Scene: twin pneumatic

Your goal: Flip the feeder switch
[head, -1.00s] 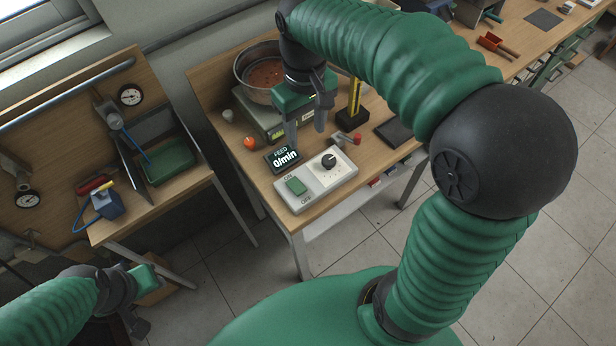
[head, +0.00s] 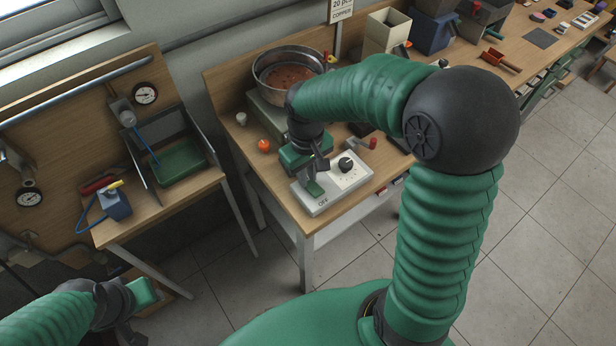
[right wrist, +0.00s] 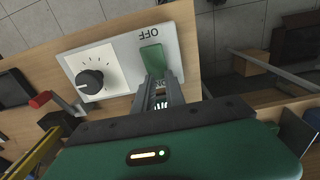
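The feeder switch is a green rocker (head: 314,189) on a white control box (head: 350,181) with a black knob (head: 346,164). In the right wrist view the rocker (right wrist: 152,58) lies between the OFF and ON labels. My right gripper (head: 318,176) points down over the box; its fingers (right wrist: 158,82) look close together, empty, at the rocker's ON end. I cannot tell whether they touch it or which way it is tilted. The feed display is mostly hidden behind the gripper. My left gripper (head: 140,308) hangs at the lower left, its fingers unclear.
A metal bowl of copper-coloured parts (head: 288,75) stands behind my right arm.

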